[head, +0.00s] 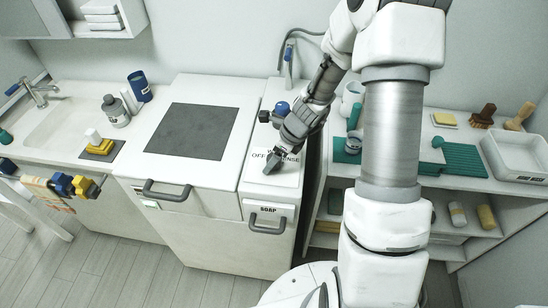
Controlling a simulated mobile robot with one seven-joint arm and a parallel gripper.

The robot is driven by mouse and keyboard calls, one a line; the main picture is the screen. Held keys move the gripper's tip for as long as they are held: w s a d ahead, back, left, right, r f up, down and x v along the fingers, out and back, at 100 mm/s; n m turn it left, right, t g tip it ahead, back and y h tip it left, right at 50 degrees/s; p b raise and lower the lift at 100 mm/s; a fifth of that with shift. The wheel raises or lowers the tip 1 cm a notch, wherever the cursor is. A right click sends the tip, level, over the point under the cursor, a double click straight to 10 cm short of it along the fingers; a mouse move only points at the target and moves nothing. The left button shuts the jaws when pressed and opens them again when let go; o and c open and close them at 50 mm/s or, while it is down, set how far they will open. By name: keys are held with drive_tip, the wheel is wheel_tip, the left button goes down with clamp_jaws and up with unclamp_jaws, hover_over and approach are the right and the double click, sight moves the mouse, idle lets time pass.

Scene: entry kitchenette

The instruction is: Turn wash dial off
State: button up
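A white panel with printed lettering (259,154) lies on top of the narrow white unit right of the dark square plate. "OFF" is readable; a second word is partly covered by my gripper. My gripper (275,160) points down and left over this lettering, its dark tip at or just above the panel. I cannot tell whether it touches. No dial is clearly visible at the lettering; the gripper may hide it. A blue round knob (282,108) shows behind the gripper, with a dark piece beside it. Whether the fingers are open or shut is unclear.
Left are a white cabinet with a dark square plate (193,131), a grey bottle (115,111), a blue can (140,87) and a sink (57,125). A drawer labelled "SOAP" (269,231) is below the panel. Shelves with brushes and a white tray (518,156) stand right.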

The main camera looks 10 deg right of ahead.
clamp_jaws()
idle(0.4)
drive_tip(key=shift+n, duration=0.4)
drive_tip(key=n+g, duration=0.1)
drive_tip(key=n, duration=0.1)
drive_tip(key=n+g+p, duration=0.1)
drive_tip(key=n, duration=0.2)
drive_tip(key=shift+y, duration=0.4)
drive_tip(key=n+g, duration=0.1)
drive_tip(key=n, duration=0.2)
drive_tip(key=n+g, duration=0.1)
drive_tip(key=n, duration=0.2)
drive_tip(key=shift+g, duration=0.3)
drive_tip(key=shift+n, duration=0.3)
unclamp_jaws()
